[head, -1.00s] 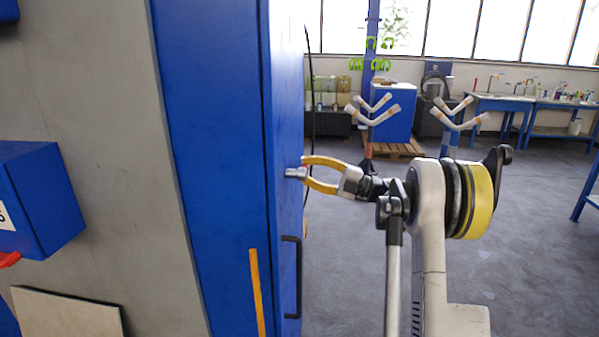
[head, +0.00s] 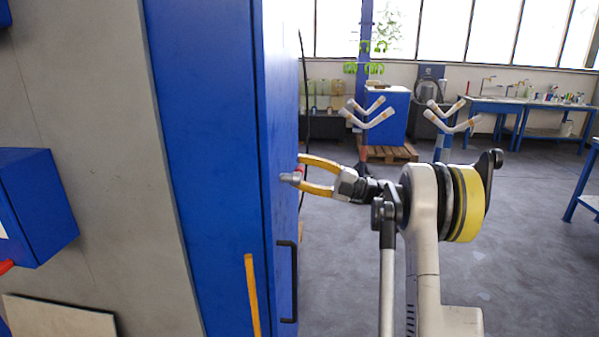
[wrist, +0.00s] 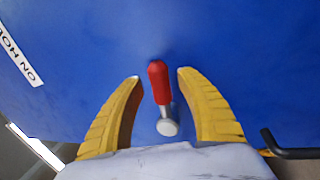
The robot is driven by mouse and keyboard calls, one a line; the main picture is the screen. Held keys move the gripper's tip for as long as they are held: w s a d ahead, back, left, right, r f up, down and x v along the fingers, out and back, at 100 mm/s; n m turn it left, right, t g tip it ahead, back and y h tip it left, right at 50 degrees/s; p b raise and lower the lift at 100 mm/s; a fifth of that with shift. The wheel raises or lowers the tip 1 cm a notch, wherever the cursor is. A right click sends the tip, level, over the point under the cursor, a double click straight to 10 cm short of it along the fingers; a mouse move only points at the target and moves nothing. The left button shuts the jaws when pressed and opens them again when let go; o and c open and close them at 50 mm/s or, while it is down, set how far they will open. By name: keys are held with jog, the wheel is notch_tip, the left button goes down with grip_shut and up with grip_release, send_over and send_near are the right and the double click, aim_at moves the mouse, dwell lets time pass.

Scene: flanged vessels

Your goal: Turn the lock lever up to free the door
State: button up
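The lock lever is on the blue door (wrist: 230,40); in the wrist view it shows a red grip (wrist: 158,80) and a round metal hub (wrist: 167,127). In the head view its metal hub (head: 290,178) sticks out from the cabinet's edge, with a bit of red behind it. My gripper (wrist: 160,74) has its two yellow fingers spread, one on each side of the lever, with a gap visible on both sides. The gripper also shows in the head view (head: 302,173), fingers close to the door face. Whether the fingertips touch the door I cannot tell.
A black door handle (head: 288,282) sits below the lever and also shows in the wrist view (wrist: 288,152). A yellow strip (head: 252,295) runs down the cabinet's side. A white label (wrist: 20,55) is on the door.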

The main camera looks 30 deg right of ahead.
jog(key=v, duration=1.2)
